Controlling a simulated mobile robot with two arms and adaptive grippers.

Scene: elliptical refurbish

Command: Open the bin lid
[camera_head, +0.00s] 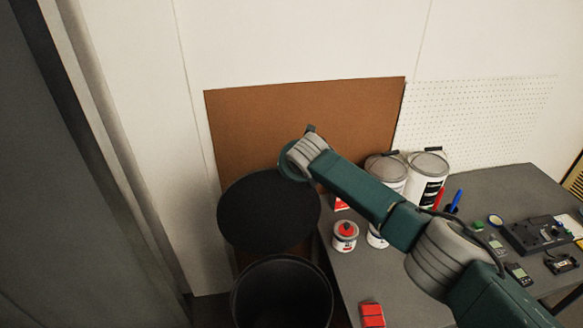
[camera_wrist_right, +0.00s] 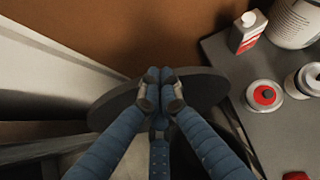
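The round black bin lid (camera_head: 268,212) stands raised and tilted above the open black bin (camera_head: 282,290) in the head view, and the dark bin opening shows below it. In the right wrist view the lid (camera_wrist_right: 208,88) is a dark, thin-edged disc behind my fingers. My right gripper (camera_wrist_right: 161,80) has its blue fingers drawn together, with the tips over the lid's upper edge. I cannot tell whether they touch it. In the head view my right arm hides the gripper at the lid's upper right. My left gripper is not in view.
A grey workbench (camera_head: 400,290) stands right of the bin, with a red-topped can (camera_head: 345,235), large paint cans (camera_head: 428,175) and a red block (camera_head: 372,313). A brown board (camera_head: 300,110) is behind the lid. Floor left of the bin looks clear.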

